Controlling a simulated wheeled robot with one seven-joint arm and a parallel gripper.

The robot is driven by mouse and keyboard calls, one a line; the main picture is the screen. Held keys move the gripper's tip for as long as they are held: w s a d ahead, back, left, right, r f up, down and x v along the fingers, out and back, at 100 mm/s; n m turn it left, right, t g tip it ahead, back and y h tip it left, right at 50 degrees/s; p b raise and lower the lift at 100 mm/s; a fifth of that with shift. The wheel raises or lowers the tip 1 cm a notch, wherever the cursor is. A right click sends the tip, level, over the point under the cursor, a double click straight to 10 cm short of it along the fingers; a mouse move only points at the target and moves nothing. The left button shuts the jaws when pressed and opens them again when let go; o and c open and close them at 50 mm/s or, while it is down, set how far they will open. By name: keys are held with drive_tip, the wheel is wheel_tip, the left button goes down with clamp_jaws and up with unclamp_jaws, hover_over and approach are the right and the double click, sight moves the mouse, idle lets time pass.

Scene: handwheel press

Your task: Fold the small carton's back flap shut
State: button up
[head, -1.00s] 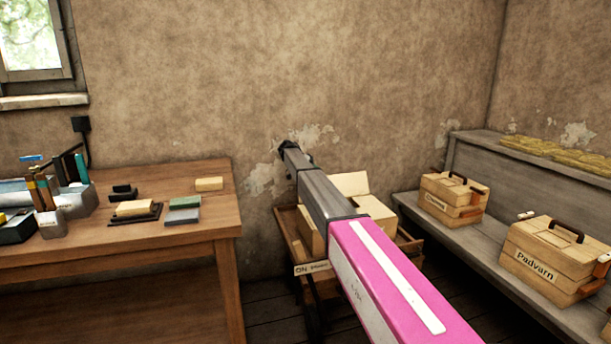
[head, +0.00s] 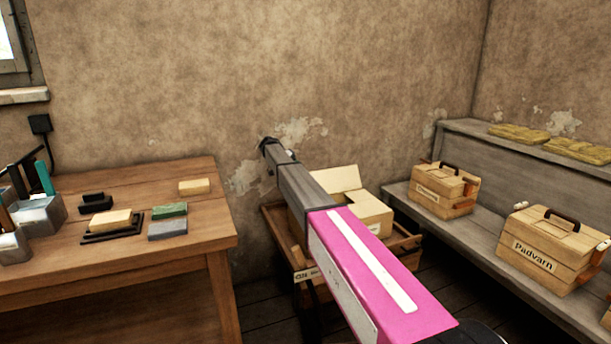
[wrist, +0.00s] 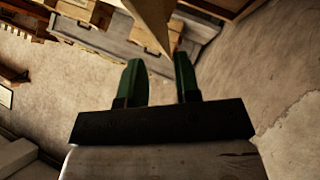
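The small carton (head: 371,211) is light tan and sits in a wooden cart beyond my arm. One pale flap (head: 338,179) stands up at its back; my arm hides the carton's left part. My gripper (head: 272,148) is at the far end of my pink and grey arm, against the wall in the picture, up and left of the carton. In the wrist view my gripper's two green fingers (wrist: 158,80) are apart with nothing between them. A tan pointed corner (wrist: 152,20), perhaps the flap, comes in from the top near the fingertips; I cannot tell whether it touches.
The wooden cart (head: 407,244) stands between a workbench (head: 120,255) at left and a grey shelf bench (head: 455,235) at right. The workbench holds several blocks. Wooden boxes (head: 441,190) with handles stand on the shelf bench. The plaster wall is close behind the cart.

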drive_tip(key=x, duration=0.5)
drive_tip(key=shift+d+f, duration=0.15)
drive_tip(key=shift+d, duration=0.05)
drive_tip(key=shift+c, duration=0.3)
clamp_jaws()
drive_tip(key=shift+s, duration=0.1)
